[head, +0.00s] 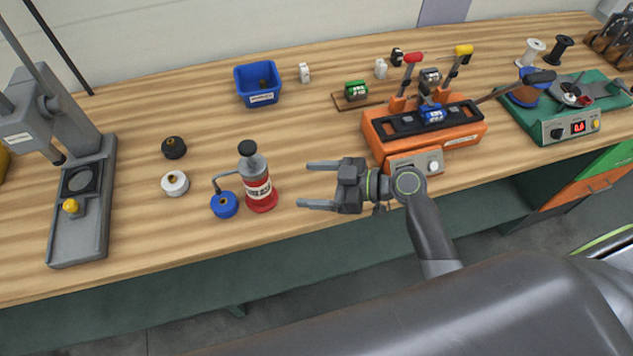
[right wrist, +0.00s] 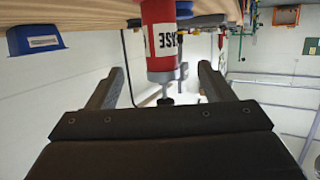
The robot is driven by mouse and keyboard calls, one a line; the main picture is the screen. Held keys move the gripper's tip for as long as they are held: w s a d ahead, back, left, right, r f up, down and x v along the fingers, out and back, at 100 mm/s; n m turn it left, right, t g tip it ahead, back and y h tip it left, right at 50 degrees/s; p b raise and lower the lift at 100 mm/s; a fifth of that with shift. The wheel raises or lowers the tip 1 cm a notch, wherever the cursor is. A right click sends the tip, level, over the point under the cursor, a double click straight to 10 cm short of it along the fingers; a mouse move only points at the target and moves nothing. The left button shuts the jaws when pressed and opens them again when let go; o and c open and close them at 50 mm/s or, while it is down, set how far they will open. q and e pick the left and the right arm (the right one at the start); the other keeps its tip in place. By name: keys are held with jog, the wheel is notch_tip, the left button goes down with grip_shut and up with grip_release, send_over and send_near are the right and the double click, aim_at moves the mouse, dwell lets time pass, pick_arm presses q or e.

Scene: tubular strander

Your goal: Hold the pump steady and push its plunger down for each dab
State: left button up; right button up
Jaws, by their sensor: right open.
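The pump (head: 260,190) is a red and grey bottle with a white label, a grey neck and a black plunger knob (head: 247,148) on top. It stands upright near the bench's front edge. Its bent grey spout reaches left over a blue round piece (head: 224,205) with a brass centre. My right gripper (head: 306,185) is open and empty, to the right of the pump, its fingers pointing at it and apart from it. In the right wrist view the pump (right wrist: 160,38) appears upside down, ahead between the open fingers (right wrist: 160,75). My left gripper is out of view.
A black round piece (head: 174,147) and a white one (head: 175,184) lie left of the pump. A grey press (head: 85,215) stands at far left. A blue bin (head: 258,85) is behind. An orange fixture (head: 455,132) stands close beyond my right gripper.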

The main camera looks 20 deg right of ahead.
aim_at(269, 184)
jog(key=x, duration=0.6)
jog(key=shift+a, duration=0.2)
jog(key=b+x, duration=0.3)
jog(key=x, duration=0.1)
jog(key=shift+w+a+f, duration=0.1)
jog(key=shift+f, duration=0.1)
jog(key=shift+w+a+b, duration=0.25)
jog(key=shift+a+b, duration=0.05)
jog(key=shift+a, duration=0.2)
jog(key=c, duration=1)
jog(key=shift+c, duration=0.2)
jog(key=shift+r, duration=0.1)
